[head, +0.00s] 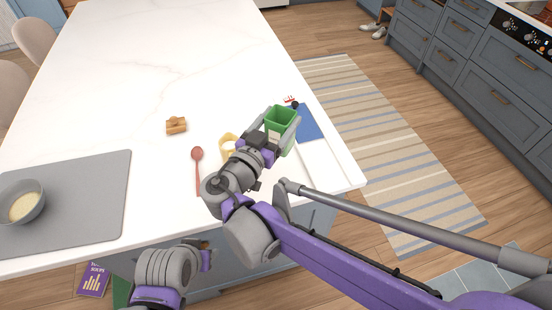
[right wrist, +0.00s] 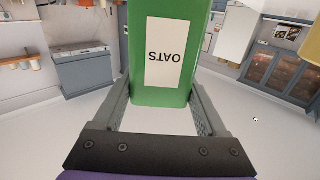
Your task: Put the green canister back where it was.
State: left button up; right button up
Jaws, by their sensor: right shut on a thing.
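The green canister (head: 282,115) is over the right edge area of the white island top, and its open top shows in the head view. In the right wrist view the canister (right wrist: 163,95) fills the upper middle, with a white label reading OATS upside down. My right gripper (head: 279,130) is shut on the canister, one finger on each side. I cannot tell whether the canister's base touches the worktop. My left gripper (head: 206,258) is low, by the island's near side; its fingers are too unclear to judge.
A yellow mug (head: 227,143) stands close left of my right gripper, partly hidden. A red spoon (head: 197,156), a small wooden holder (head: 176,126) and a blue flat item (head: 308,124) lie nearby. A grey mat (head: 95,180) bears a bowl (head: 22,205). The far worktop (head: 140,50) is clear.

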notch_tip(320, 180, down, 8)
jog(key=shift+a+b, duration=0.1)
jog(key=shift+b, duration=0.4)
jog(key=shift+f, duration=0.1)
jog(key=o, duration=1.3)
jog(key=shift+o, duration=0.2)
